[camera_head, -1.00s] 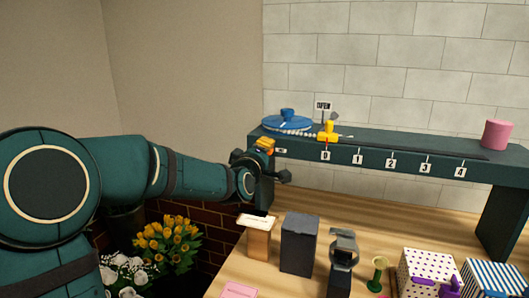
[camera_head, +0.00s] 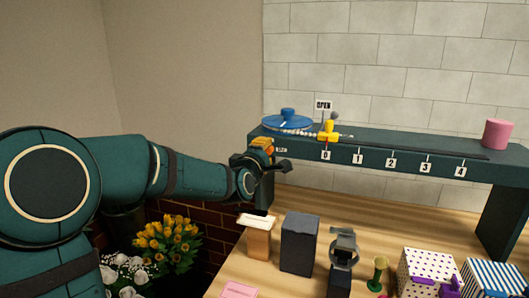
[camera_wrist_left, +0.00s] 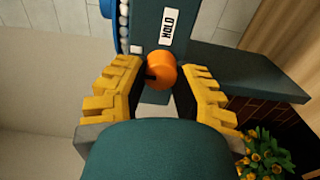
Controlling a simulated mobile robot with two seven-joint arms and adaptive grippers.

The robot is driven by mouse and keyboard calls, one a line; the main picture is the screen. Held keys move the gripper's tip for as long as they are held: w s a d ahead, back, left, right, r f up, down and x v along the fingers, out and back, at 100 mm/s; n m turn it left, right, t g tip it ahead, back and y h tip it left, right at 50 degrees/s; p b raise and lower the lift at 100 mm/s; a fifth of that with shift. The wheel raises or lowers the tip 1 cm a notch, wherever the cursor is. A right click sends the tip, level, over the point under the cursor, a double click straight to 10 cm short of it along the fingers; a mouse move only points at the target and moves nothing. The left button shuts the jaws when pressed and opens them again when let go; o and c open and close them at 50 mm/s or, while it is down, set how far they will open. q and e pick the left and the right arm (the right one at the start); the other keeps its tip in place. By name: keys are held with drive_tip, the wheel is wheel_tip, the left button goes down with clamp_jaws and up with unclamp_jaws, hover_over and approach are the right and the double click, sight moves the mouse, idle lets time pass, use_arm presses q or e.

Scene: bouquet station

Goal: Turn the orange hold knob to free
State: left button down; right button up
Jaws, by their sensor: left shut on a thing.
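The orange knob (camera_wrist_left: 161,70) is at the left end of the dark green shelf, beside a white label reading HOLD (camera_wrist_left: 169,27). My left gripper (camera_wrist_left: 165,78) is shut on the knob, with a yellow ribbed finger on either side of it. In the head view the left gripper (camera_head: 264,158) is at the shelf's left front corner, and its fingers mostly hide the knob. A small dark notch shows on the knob's left side in the wrist view. My right gripper is not in view.
The shelf (camera_head: 400,150) carries a blue reel (camera_head: 287,121), a yellow slider (camera_head: 329,131) by the 0 mark, an OPEN sign (camera_head: 323,105) and a pink cylinder (camera_head: 497,134). Boxes and stands occupy the wooden table below. Yellow flowers (camera_head: 167,240) stand below my arm.

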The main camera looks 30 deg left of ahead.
use_arm(q)
drive_tip(key=shift+r, duration=0.2)
drive_tip(key=c, duration=0.7)
unclamp_jaws()
drive_tip(key=shift+f, duration=0.15)
drive_tip(key=shift+o, duration=0.2)
drive_tip(key=v, duration=1.2)
